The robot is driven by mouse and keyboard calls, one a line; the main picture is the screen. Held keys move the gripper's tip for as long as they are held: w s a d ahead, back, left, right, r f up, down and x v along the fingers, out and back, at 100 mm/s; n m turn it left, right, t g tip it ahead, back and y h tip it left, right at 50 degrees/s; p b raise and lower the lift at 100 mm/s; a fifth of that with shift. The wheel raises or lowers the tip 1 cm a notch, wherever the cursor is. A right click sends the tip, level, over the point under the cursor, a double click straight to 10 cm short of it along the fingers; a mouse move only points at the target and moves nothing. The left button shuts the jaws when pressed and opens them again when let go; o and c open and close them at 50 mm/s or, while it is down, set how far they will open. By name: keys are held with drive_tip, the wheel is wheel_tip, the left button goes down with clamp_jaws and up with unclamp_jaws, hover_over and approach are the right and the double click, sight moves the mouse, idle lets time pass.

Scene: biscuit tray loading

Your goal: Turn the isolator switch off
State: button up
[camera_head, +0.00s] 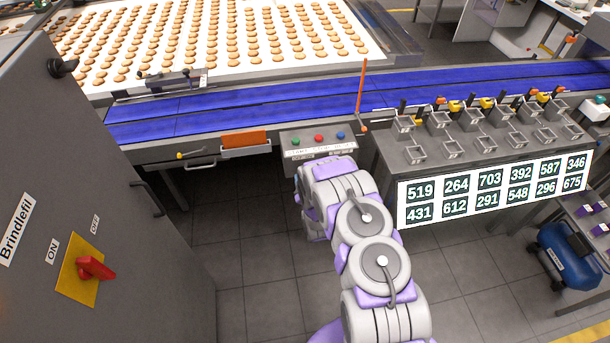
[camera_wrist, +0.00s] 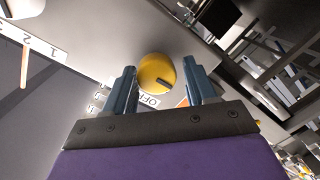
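The isolator switch shows in the head view at lower left: a red handle (camera_head: 95,267) on a square yellow plate (camera_head: 77,284), on the front of a grey cabinet (camera_head: 150,255). The handle points right and slightly down. My gripper (camera_wrist: 159,70) is open and empty in the wrist view. Beyond its fingers is a round yellow disc (camera_wrist: 150,68) with a dark bar and an OFF label (camera_wrist: 149,100); I cannot tell whether they touch. In the head view my arm hides the gripper.
A button panel (camera_head: 304,153) with green, red and blue buttons stands near my arm's far end. A blue conveyor (camera_head: 250,104) runs behind it. A table with metal holders and a number board (camera_head: 404,190) is at right. Floor (camera_head: 250,250) is clear between cabinet and arm.

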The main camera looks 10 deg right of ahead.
drive_tip(key=shift+o, duration=1)
drive_tip(key=shift+r, duration=0.1)
drive_tip(key=s+r+p, duration=0.1)
drive_tip(key=s+p, duration=0.2)
drive_tip(key=s, duration=1.4)
drive_tip(key=shift+r, duration=0.2)
